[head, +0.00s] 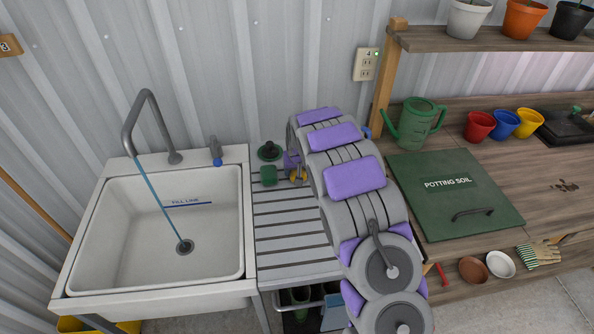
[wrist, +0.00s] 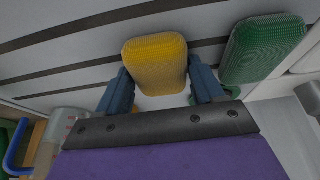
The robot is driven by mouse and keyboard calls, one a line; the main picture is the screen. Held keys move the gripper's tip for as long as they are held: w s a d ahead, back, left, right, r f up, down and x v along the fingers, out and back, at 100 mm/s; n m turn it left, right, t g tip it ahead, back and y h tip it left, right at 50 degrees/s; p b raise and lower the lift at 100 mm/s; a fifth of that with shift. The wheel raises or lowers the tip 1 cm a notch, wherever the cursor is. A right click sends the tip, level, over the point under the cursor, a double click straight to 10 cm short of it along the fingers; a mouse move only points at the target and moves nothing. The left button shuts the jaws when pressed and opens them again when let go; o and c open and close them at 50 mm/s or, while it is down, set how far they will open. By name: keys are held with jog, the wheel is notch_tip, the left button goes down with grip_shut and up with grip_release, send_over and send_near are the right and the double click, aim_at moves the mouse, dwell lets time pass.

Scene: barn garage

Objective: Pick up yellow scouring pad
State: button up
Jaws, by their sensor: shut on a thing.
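The yellow scouring pad (wrist: 156,62) sits between the two blue fingers of my gripper (wrist: 161,92) in the wrist view. The fingers touch its left and right sides, and my gripper is shut on it. Light grey grooved drainboard (wrist: 60,45) shows behind the pad; I cannot tell whether the pad still touches it. In the head view, a small yellow part of the pad (head: 298,174) shows beside my arm, above the drainboard (head: 283,222). My arm hides most of my gripper there.
A green scouring pad (head: 268,175) lies just left of the yellow one; it is at the right in the wrist view (wrist: 262,48). A dark green round item (head: 269,151) stands behind it. The sink (head: 165,225) is to the left. The potting soil lid (head: 450,205) lies right of my arm.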

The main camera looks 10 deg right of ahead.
notch_tip(320, 180, up, 4)
jog(key=shift+r+p, duration=0.1)
jog(key=shift+p, duration=0.55)
jog(key=s+p, duration=0.1)
jog(key=s, duration=0.4)
jog(key=s+r+p, duration=0.1)
jog(key=s, duration=0.4)
jog(key=s+p, duration=0.1)
jog(key=s, duration=0.5)
jog(key=shift+r, duration=0.15)
jog(key=o, duration=0.4)
jog(key=c, duration=0.3)
jog(key=shift+r, duration=0.1)
